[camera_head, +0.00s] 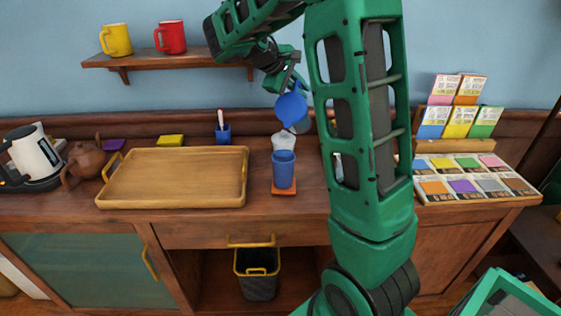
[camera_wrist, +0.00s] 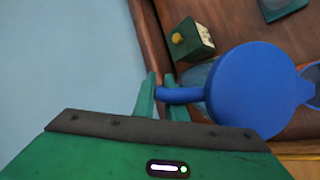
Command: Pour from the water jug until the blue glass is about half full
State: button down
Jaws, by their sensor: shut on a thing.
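The water jug (camera_head: 291,107) shows a round blue lid and is held in the air, tilted, with its spout pointing down toward the blue glass. In the wrist view its blue lid (camera_wrist: 250,90) hides most of its body. My gripper (camera_head: 284,80) is shut on the jug's blue handle; the fingers (camera_wrist: 163,97) show around it in the wrist view. The blue glass (camera_head: 284,170) stands upright on an orange coaster (camera_head: 284,191) below the jug, apart from it. I cannot see the water level in the glass, and no stream is clear.
A whitish clear vessel (camera_head: 285,141) stands just behind the glass. A wooden tray (camera_head: 175,178) lies left of it; a kettle (camera_head: 35,155) and brown teapot (camera_head: 84,161) are further left. A card rack (camera_head: 465,185) is at right. A shelf (camera_head: 165,59) holds two mugs.

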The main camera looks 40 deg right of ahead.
jog(key=shift+s+a+r+t+h, duration=0.15)
jog(key=shift+a+r+t+h, duration=0.15)
jog(key=shift+h, duration=0.1)
dwell(0.5)
jog(key=shift+s+a+f+m+h+p, duration=0.35)
jog(key=shift+h+p, duration=0.25)
jog(key=shift+p, duration=0.15)
dwell(1.3)
jog(key=shift+s+a+t+h+p, duration=0.15)
jog(key=shift+a+t+h+p, duration=0.2)
jog(key=shift+p, duration=0.2)
dwell(1.8)
